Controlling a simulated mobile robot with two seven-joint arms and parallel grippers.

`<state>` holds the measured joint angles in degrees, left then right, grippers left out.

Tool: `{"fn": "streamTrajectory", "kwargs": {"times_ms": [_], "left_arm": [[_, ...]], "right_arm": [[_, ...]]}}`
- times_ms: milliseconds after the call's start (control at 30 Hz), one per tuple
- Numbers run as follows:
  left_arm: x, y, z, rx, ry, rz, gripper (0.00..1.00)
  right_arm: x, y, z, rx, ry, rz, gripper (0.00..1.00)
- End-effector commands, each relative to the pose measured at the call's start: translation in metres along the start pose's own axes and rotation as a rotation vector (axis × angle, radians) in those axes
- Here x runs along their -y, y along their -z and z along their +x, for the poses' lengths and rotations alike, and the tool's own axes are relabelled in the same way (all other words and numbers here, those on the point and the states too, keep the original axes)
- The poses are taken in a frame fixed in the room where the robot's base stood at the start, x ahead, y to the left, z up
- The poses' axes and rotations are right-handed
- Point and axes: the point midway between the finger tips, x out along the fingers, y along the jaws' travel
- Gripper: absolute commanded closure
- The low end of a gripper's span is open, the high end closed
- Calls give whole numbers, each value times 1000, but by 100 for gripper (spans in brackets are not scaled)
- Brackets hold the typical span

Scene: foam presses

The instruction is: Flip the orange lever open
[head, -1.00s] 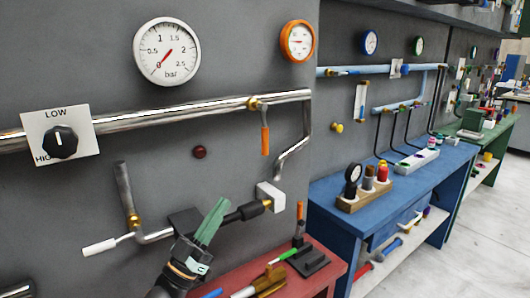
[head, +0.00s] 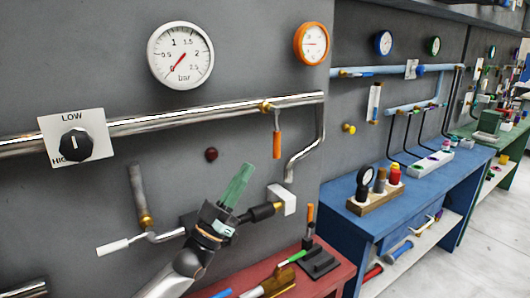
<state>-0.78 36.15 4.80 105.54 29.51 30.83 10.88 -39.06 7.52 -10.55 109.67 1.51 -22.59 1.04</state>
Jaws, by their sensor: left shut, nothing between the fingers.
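The orange lever (head: 278,145) hangs straight down from a brass valve (head: 266,107) on the shiny horizontal pipe (head: 205,118). My left gripper (head: 243,176) is below and to the left of the lever, with its green fingers pointing up and slightly right. The fingers are together with nothing between them. A visible gap separates the fingertips from the lever in the picture. My right gripper is not in view.
A white-handled valve (head: 112,246) is at lower left, and a white block on a black fitting (head: 283,199) is right of my gripper. A red bench (head: 330,275) holds tools below. The dial plate (head: 76,138) and gauges are on the wall.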

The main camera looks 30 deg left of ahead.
Motion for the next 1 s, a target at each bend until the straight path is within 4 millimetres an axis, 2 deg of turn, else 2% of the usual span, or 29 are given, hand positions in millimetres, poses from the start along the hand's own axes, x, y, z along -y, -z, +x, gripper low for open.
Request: {"fn": "streamTrajectory", "kwargs": {"times_ms": [33,167,400,600,1000], "left_arm": [[0,3,13,-3,-1,1,100],[0,3,38,-2,0,0,100],[0,-20,56,0,1,-1,100],[0,-28,62,2,0,0,100],[0,-29,62,0,0,-1,100]], "right_arm": [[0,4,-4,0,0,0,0],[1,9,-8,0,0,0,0],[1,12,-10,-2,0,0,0],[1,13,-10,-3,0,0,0],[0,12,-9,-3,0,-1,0]]}}
